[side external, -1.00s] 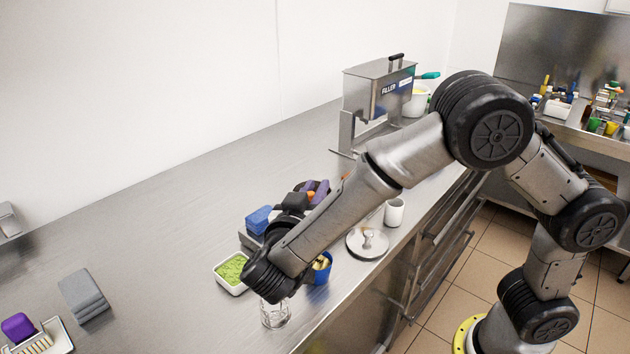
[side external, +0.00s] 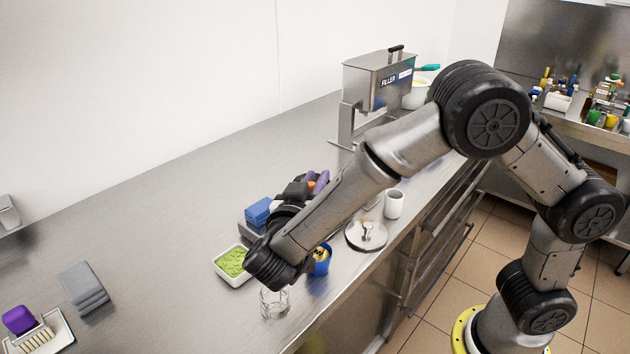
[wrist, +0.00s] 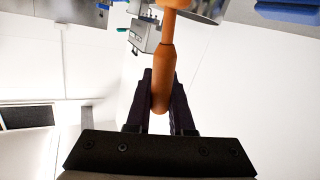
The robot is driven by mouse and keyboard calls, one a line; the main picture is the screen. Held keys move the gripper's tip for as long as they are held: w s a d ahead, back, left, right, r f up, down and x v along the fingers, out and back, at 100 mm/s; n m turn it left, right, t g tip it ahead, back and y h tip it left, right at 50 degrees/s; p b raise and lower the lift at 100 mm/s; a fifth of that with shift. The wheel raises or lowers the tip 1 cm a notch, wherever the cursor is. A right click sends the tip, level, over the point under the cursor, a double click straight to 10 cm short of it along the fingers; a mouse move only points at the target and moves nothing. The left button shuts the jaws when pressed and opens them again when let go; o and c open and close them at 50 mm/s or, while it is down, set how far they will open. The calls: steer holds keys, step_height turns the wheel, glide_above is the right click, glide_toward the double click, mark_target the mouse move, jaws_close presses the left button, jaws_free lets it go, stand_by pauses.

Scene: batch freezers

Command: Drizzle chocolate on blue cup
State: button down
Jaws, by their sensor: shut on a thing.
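The blue cup (side external: 322,263) stands near the counter's front edge in the side view, partly behind my arm, with pale yellowish pieces inside. My gripper (side external: 314,183) is behind my forearm there, above the counter and beyond the blue cup; its purple fingers are partly hidden.
Near the blue cup are a clear glass (side external: 275,303), a dish of green stuff (side external: 232,263), a blue block (side external: 258,211), a steel lid (side external: 366,236) and a white cup (side external: 394,204). A filler machine (side external: 376,88) stands behind. The counter's left middle is clear.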

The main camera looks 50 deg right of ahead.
steer(key=shift+a, duration=0.2)
steer(key=shift+s+a, duration=0.2)
steer(key=shift+a, duration=0.1)
steer(key=shift+s+a, duration=0.15)
steer(key=shift+a, duration=0.1)
steer(key=shift+d, duration=0.15)
steer(key=shift+w+d, duration=0.2)
steer(key=shift+d, duration=0.1)
steer(key=shift+w+d, duration=0.2)
steer(key=shift+d, duration=0.1)
step_height(320, 180, up, 7)
stand_by(1.1)
